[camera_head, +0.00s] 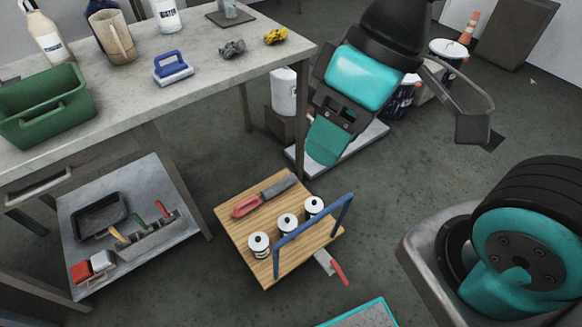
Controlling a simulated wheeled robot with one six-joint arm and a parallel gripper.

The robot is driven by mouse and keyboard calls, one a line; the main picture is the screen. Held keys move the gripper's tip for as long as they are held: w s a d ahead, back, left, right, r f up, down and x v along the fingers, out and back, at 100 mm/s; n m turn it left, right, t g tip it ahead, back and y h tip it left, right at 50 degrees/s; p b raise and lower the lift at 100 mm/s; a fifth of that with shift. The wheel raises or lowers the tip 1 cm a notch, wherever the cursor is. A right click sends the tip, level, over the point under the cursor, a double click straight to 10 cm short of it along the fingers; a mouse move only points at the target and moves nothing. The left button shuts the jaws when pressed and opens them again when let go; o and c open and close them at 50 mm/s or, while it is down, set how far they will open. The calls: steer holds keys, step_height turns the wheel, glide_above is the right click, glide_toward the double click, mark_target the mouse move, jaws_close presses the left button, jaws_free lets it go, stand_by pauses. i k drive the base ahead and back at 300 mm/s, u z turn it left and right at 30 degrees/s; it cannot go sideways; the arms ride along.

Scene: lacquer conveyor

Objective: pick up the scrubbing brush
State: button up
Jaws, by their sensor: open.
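The scrubbing brush (172,69) has a blue loop handle over a pale base. It sits upright on the grey worktable, between the beige jug and the crumpled grey thing. My gripper (400,138) hangs to the right of the table, well apart from the brush. It looks open and empty, with a teal finger on the left and a dark grey pad on the right. No part of the brush is covered by my arm.
A green bin (44,108), a beige jug (118,40) and bottles share the worktable (215,58) with the brush. Crumpled grey (232,49) and yellow (275,36) things lie right of it. A wooden caddy (235,215) with a blue handle stands on the floor.

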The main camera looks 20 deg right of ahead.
mark_target(245, 207)
steer(key=u, duration=2.3)
steer(key=i, duration=2.25)
steer(key=z, duration=3.05)
